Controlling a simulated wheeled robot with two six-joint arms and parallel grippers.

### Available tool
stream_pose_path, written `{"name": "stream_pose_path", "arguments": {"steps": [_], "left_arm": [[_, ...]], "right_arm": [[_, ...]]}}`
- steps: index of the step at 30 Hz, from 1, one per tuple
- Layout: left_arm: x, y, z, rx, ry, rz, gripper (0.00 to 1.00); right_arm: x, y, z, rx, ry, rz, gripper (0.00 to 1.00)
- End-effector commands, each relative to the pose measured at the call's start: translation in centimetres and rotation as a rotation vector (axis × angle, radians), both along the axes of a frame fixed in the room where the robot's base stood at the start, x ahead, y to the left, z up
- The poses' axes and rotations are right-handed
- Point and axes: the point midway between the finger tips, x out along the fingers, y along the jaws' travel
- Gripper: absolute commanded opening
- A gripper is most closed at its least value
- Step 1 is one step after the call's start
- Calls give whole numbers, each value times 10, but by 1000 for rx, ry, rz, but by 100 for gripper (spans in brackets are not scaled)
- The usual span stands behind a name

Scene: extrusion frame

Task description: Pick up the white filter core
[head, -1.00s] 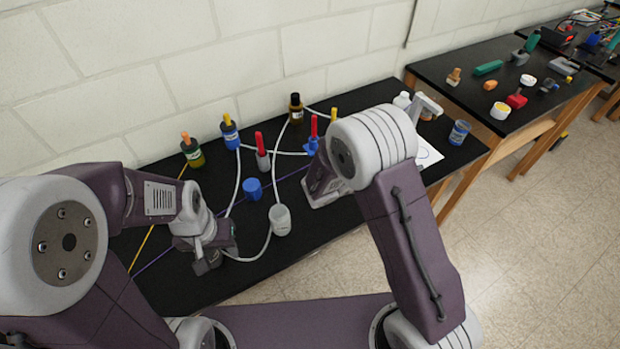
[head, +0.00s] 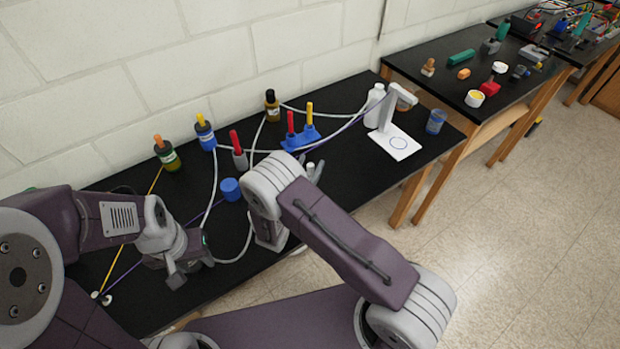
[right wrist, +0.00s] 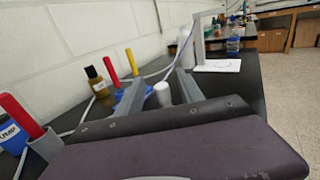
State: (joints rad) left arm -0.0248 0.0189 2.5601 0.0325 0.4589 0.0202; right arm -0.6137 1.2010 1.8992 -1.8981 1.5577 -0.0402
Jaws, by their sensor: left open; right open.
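A small white cylinder, which looks like the white filter core (head: 310,169), stands on the black bench and is partly hidden by my right gripper (head: 311,166). In the right wrist view, the white filter core (right wrist: 162,95) shows beyond and between the two spread fingers of my right gripper (right wrist: 160,88). The right gripper is open; I cannot tell whether a finger touches the core. My left gripper (head: 190,272) is open and empty, low over the left part of the bench.
A blue cap (head: 230,188), a blue holder (head: 299,139) with red and yellow sticks, and several capped bottles stand around, with hoses between them. A white bottle (head: 374,104) and a white stand (head: 395,141) are at the right. A second table (head: 455,85) lies beyond.

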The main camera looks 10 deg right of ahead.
Motion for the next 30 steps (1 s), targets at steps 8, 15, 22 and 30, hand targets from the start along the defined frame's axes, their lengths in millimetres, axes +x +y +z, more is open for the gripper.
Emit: {"name": "stream_pose_path", "arguments": {"steps": [8,15,22,30], "left_arm": [[0,0,10,0,0,0,44],[0,0,10,0,0,0,44],[0,0,10,0,0,0,44],[0,0,9,0,0,0,44]], "right_arm": [[27,-20,1,1,-1,-2,45],[27,-20,1,1,-1,-1,22],[26,-20,1,1,-1,-1,0],[26,-20,1,1,1,-1,0]]}}
